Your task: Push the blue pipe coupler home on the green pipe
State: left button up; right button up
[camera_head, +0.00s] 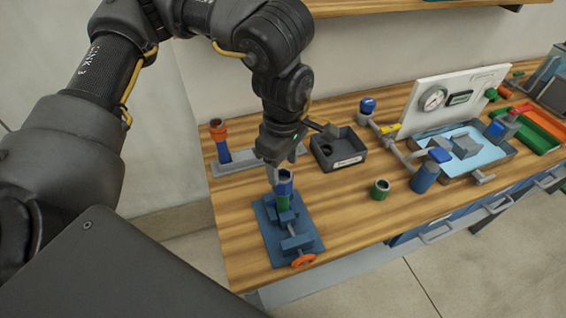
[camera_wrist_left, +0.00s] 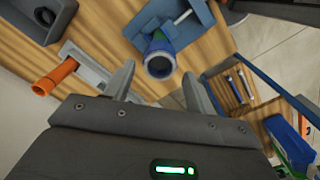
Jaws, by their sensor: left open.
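The blue pipe coupler (camera_head: 284,188) is a short upright sleeve on top of the green pipe (camera_head: 283,205). The pipe stands in a blue vise (camera_head: 316,236) with an orange handwheel at its front. My left gripper (camera_head: 273,172) is open, just above and beside the coupler's top. In the left wrist view the coupler's open round end (camera_wrist_left: 159,64) shows beyond and between the two spread fingertips (camera_wrist_left: 158,76), with no clear contact. How far the coupler sits down on the pipe cannot be told. My right gripper is in neither view.
An orange-topped blue pipe (camera_head: 220,142) stands on a grey base at the left. A black bin (camera_head: 338,148) is behind the vise. A green fitting (camera_head: 380,189) and a blue cylinder (camera_head: 424,178) stand to the right. The wood between vise and fitting is clear.

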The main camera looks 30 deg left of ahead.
pick_arm(q)
jog(key=shift+o, duration=0.5)
jog(key=shift+r, duration=0.2)
jog(key=o, duration=0.5)
notch_tip(320, 180, up, 9)
jog(key=p, duration=0.7)
dwell(0.6)
